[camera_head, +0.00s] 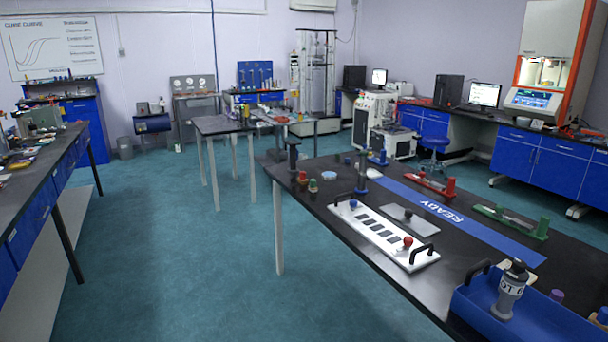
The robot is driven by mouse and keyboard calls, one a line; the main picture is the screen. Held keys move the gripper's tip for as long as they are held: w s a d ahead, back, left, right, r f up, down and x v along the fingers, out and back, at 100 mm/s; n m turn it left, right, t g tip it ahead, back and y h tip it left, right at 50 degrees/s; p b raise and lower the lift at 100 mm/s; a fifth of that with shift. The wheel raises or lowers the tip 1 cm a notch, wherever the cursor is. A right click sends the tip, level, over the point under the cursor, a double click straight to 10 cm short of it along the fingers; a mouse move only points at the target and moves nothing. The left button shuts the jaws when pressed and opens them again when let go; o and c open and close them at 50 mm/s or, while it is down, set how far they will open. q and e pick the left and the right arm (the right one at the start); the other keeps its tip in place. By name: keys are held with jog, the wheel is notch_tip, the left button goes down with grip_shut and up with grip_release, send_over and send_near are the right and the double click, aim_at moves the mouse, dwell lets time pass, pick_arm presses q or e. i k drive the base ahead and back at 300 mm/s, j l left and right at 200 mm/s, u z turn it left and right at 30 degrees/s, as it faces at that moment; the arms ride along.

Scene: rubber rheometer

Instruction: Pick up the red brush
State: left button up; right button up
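I cannot make out a red brush for certain. A long red piece (430,184) with an upright red end lies on the black table at the right, beyond the blue READY strip. A similar green piece (510,221) lies nearer, on the right side of the strip. A small red and dark item (585,133) is on the far right bench, too small to tell. Neither of my grippers is in view.
The black table (330,172) also holds a white tray with black handles (388,238), a grey plate (408,219) and a blue bin (478,302) with a grey bottle (510,290). Open teal floor (200,265) lies between this table and the left bench (40,176).

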aim_at(302, 180)
jog(key=i+j, duration=0.2)
jog(key=i, duration=0.25)
jog(key=i+j+z, duration=0.1)
jog(key=i, duration=0.4)
jog(key=i+j, duration=0.3)
jog(key=i, duration=0.15)
jog(key=i+j+z, duration=0.15)
jog(key=i, duration=0.3)
jog(key=j, duration=0.1)
